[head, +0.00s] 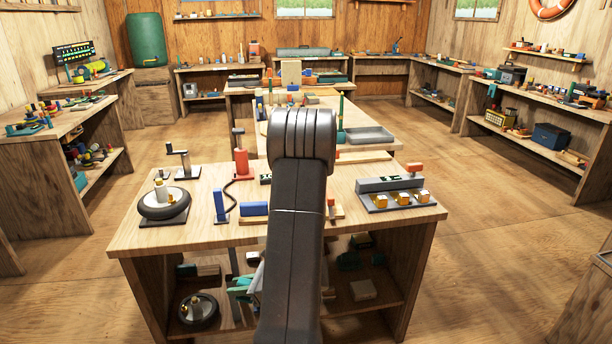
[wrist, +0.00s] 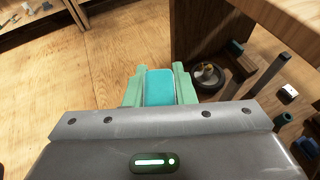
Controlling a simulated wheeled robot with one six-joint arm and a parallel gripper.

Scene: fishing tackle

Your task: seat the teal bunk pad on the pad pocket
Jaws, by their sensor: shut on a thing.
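My gripper (wrist: 159,84) has pale green fingers, shut on the teal bunk pad (wrist: 160,88) in the wrist view. The pad sits between the two fingers, over the wooden floor and beside the bench's open lower shelf. In the head view my gripper (head: 246,284) shows low in front of the workbench, partly hidden by my dark arm; the pad is hard to tell from the fingers there. I cannot pick out the pad pocket for certain in either view; my arm covers the middle of the benchtop.
The workbench (head: 140,236) carries a black wheel (head: 164,203) on a plate, a blue upright post (head: 221,206), a blue block (head: 254,209), and a grey fixture (head: 390,184) with yellow cubes. The lower shelf holds another wheel (head: 198,310). Floor (head: 480,270) at right is clear.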

